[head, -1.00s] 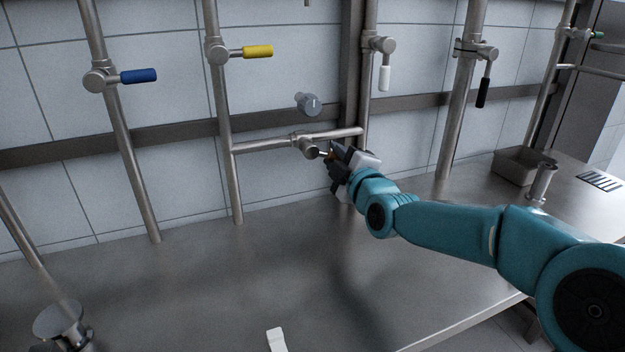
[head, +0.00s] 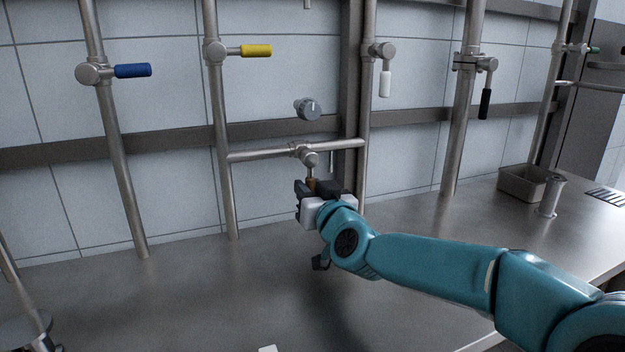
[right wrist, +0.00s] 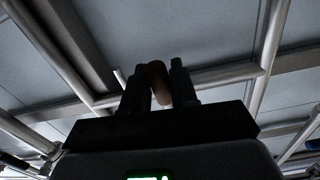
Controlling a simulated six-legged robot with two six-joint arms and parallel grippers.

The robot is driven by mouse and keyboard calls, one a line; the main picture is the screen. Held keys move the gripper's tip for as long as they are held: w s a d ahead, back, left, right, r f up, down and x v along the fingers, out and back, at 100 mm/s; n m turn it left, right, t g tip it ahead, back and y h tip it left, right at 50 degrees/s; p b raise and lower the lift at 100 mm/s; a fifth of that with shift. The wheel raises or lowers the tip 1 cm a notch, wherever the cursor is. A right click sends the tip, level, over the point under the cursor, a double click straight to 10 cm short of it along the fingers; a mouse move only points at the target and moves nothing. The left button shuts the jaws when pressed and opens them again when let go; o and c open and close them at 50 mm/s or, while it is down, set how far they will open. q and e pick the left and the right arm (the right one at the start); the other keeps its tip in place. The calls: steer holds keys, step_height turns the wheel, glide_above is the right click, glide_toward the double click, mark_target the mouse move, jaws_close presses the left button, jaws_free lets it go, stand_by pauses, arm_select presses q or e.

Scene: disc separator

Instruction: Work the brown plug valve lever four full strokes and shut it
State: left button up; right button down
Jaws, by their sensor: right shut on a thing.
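The brown plug valve lever (head: 312,184) hangs down from a round metal valve body (head: 310,160) on the short horizontal pipe between two uprights. My right gripper (head: 318,188) is shut on the lever from below and hides most of it. In the right wrist view the brown lever (right wrist: 158,84) stands between the two dark fingers (right wrist: 160,88). My left gripper is not in view.
Blue (head: 132,70), yellow (head: 256,50), white (head: 384,84) and black (head: 485,104) levers sit on other pipes. A grey knob (head: 308,108) is on the wall just above. A metal bin (head: 524,184) and a small cylinder (head: 550,196) stand at the right.

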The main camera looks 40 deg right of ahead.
steer(key=shift+a+f, duration=0.1)
steer(key=shift+f, duration=0.25)
